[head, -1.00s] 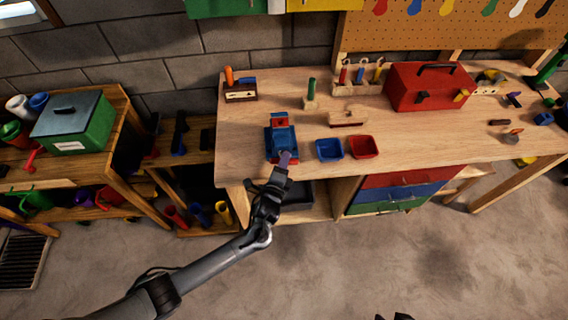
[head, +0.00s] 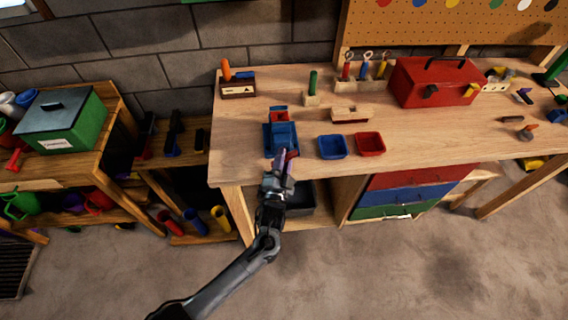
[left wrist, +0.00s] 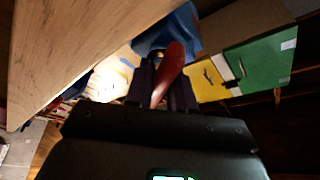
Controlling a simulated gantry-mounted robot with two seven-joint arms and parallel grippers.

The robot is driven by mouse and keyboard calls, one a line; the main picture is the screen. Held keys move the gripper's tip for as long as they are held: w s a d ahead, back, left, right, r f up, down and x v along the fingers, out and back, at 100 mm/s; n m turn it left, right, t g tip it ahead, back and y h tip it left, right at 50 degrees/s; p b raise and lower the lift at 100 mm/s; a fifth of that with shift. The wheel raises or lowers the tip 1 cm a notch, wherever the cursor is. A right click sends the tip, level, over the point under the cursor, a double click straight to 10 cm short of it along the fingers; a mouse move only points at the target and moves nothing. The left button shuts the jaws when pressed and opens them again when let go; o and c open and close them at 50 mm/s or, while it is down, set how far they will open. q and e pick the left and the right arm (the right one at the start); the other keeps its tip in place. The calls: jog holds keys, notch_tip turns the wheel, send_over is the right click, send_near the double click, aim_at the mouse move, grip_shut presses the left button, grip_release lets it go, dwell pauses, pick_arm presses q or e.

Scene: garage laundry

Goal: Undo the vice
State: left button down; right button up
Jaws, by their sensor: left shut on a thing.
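The vice (head: 279,138) is blue with a red part at its back, and it sits at the front left edge of the wooden workbench. My left gripper (head: 288,160) is at the vice's front, just off the bench edge. In the left wrist view the fingers (left wrist: 165,92) are shut on the vice's red handle (left wrist: 172,65), which stands tilted between them. Blue vice body (left wrist: 168,33) shows behind the handle. How far apart the vice jaws are cannot be told. My right gripper is out of view.
On the workbench (head: 240,150), a blue bin (head: 332,147) and a red bin (head: 370,144) stand right of the vice. A wooden plane (head: 350,114) lies behind them, and a red toolbox (head: 432,82) stands further right. The floor in front is clear.

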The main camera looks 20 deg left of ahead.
pick_arm(q)
jog(key=shift+a+f+n+y+b, duration=0.1)
jog(key=shift+f+n+y+b, duration=0.1)
jog(key=shift+n+b, duration=0.3)
jog(key=shift+a+f+n+y+b, duration=0.1)
jog(key=shift+f+n+y+b, duration=0.1)
jog(key=shift+n, duration=0.5)
jog(key=shift+n, duration=0.4)
jog(key=c, duration=1.2)
grip_release()
jog(key=shift+r, duration=0.1)
jog(key=shift+o, duration=0.4)
jog(key=shift+w+r, duration=0.15)
jog(key=shift+r, duration=0.05)
jog(key=shift+d, duration=0.1)
jog(key=v, duration=1.1)
jog(key=shift+f, duration=0.2)
jog(key=shift+w+f, duration=0.1)
